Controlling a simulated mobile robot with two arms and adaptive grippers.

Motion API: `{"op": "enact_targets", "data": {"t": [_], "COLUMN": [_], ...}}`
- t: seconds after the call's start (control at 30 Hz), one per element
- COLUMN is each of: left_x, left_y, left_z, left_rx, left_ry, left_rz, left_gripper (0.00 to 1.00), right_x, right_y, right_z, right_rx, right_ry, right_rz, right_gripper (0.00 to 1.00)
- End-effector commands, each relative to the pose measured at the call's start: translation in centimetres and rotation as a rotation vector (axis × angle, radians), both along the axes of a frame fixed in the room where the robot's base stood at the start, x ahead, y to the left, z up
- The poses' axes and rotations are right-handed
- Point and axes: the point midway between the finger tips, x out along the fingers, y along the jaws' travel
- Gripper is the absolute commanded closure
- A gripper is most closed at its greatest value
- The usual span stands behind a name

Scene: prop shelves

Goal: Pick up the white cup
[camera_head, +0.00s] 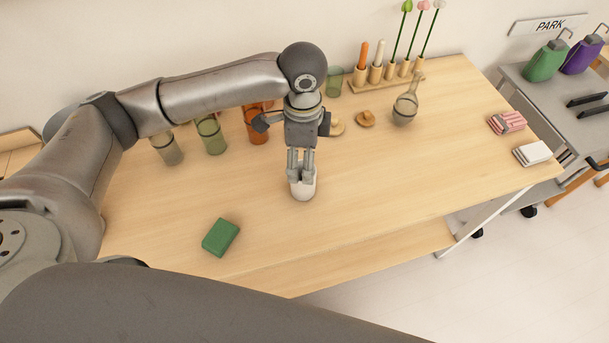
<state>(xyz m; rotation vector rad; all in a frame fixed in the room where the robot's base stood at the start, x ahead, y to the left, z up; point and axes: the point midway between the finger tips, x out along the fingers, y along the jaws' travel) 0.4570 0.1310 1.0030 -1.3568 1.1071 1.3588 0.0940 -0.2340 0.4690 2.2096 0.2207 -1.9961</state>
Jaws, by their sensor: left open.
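The white cup (303,190) stands on the wooden table (370,205) near its middle. My left gripper (301,176) points down over the cup, with its fingers at the cup's upper part. The fingers and wrist hide most of the cup's rim, so I cannot tell whether they touch it. The left gripper is open. My right gripper is not in view.
A green block (220,237) lies at the front left. Coloured glasses (211,136) stand behind the arm. A glass flask (405,108) and a wooden rack (385,80) stand at the back.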

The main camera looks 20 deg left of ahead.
Motion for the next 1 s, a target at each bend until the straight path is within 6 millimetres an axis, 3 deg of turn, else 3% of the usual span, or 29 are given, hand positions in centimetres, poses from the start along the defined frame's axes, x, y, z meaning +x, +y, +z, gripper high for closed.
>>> {"op": "enact_targets", "data": {"t": [0.1,0.23,0.53,0.83,1.0], "left_x": [0.0,0.0,0.2,0.2,0.2], "left_y": [0.0,0.1,0.1,0.1,0.1], "left_z": [-1.3,-2.1,-6.2,-7.0,-7.0], "left_rx": [0.001,0.001,0.001,0.0,0.0], "left_ry": [0.001,0.0,0.0,-0.002,-0.002], "left_rz": [0.0,0.001,0.0,-0.001,-0.001], "left_gripper": [0.2,0.2,0.2,0.2,0.39], "right_x": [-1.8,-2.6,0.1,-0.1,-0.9], "right_y": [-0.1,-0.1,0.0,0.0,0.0], "right_z": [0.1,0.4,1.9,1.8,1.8], "right_rx": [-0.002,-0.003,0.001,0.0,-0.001], "right_ry": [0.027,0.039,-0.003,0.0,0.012], "right_rz": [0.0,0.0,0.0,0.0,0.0], "right_gripper": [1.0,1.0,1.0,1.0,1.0]}}
